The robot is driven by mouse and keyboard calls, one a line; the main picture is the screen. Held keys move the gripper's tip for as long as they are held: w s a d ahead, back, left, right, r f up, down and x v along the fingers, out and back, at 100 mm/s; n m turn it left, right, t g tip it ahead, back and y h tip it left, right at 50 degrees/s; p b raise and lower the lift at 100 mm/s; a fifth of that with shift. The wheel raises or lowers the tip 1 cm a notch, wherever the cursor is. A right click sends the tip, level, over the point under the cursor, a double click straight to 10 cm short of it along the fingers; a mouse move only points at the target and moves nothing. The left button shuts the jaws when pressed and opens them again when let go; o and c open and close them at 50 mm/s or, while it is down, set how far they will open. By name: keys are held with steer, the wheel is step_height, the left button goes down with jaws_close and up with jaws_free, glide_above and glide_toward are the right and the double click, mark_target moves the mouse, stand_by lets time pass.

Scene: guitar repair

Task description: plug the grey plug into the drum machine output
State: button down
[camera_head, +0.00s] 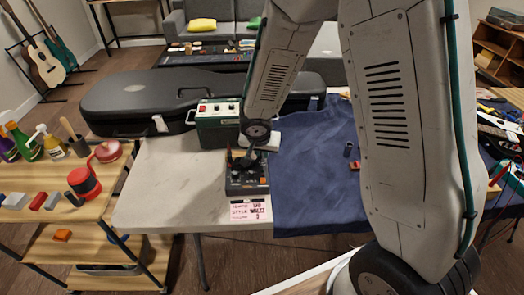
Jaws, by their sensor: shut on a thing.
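A small dark box with controls on top, which looks like the drum machine (240,187), stands near the front edge of the pale table. My gripper (250,160) points down just above the top of this box, close to its back part. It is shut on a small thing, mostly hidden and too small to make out. I cannot pick out the grey plug or the output socket. I cannot tell whether the held thing touches the box.
A card (251,211) with writing on tempo, style and volume sits in front of the box. A black guitar case (150,101) lies farther back. Blue cloth (310,185) covers the right side. The table (165,190) is bare at left.

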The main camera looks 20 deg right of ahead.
steer(key=c, duration=1)
jaws_free()
steer(key=shift+o, duration=0.2)
steer(key=shift+r, duration=4)
